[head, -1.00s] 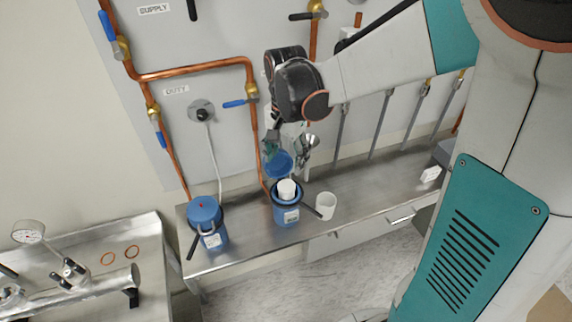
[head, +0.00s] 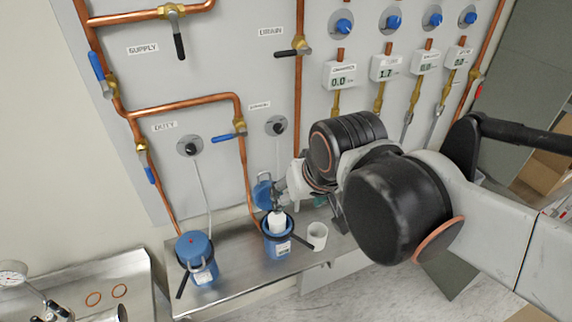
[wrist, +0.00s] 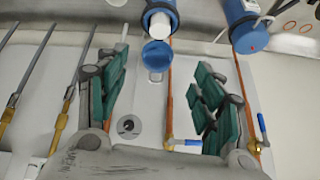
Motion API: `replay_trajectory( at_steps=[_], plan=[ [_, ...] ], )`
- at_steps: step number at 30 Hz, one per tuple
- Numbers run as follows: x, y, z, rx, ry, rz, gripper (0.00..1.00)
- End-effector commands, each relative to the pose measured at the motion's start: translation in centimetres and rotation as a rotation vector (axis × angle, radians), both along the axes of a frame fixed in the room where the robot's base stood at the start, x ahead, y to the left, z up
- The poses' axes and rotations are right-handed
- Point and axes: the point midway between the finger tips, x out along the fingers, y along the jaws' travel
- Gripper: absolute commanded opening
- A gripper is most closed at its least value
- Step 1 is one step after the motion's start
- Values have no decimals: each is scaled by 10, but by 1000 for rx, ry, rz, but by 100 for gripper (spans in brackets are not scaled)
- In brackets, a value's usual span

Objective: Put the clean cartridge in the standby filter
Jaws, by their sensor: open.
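The standby filter (head: 278,244) is an open blue housing on the steel bench, with its blue lid (head: 263,194) raised behind it. A white cartridge (head: 277,222) stands upright in its mouth and sticks up above the rim. In the wrist view the white cartridge (wrist: 159,21) and the round blue lid (wrist: 157,56) show beyond the fingers. My arm hides part of the bench to the right.
The closed blue duty filter (head: 197,260) stands to the left on the bench. A white hollow cylinder (head: 317,235) stands just right of the standby filter. Copper pipes and valves run on the wall panel behind. A second steel bench (head: 125,272) is at the lower left.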

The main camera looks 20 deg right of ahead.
Motion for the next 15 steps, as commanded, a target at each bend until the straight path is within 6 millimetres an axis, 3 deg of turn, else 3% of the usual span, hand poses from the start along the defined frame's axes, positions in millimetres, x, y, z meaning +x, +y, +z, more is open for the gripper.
replay_trajectory(
  at_steps=[5,15],
  plan=[
    [-17,0,-1,-57,-73,90,61],
    [-21,0,0,-79,-100,122,61]
  ],
)
